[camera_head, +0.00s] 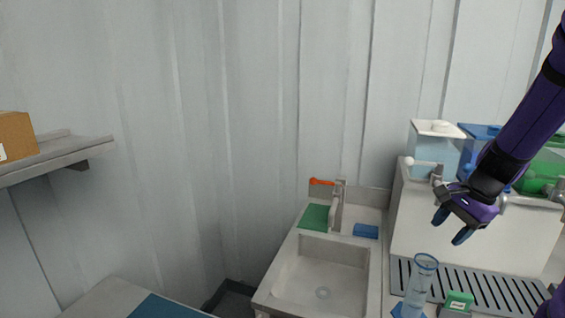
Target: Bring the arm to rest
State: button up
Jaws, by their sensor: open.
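My purple arm comes in from the right edge. My gripper (452,227) hangs at its end, with its two dark blue fingers spread apart and nothing between them. It is in the air, in front of the pale dispensing unit and above the slotted drain grate. A clear cylinder with a blue rim (417,287) stands below and to the left of the fingers, apart from them.
Vessels with white (434,148), blue and green parts stand on the unit (415,222). A small green box (458,301) is near the grate (490,287). A sink (320,272) with a tap is at the centre. A shelf (70,155) with a cardboard box (15,136) juts out left.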

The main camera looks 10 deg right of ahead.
jog(key=s+a+r+n+t+h, duration=0.2)
jog(key=s+a+r+n+h, duration=0.1)
jog(key=s+a+r+n, duration=1)
jog(key=a+r+n, duration=0.2)
jog(key=a, duration=0.2)
jog(key=shift+a+n+t, duration=0.2)
jog(key=shift+n+t, duration=0.1)
jog(key=shift+t, duration=0.1)
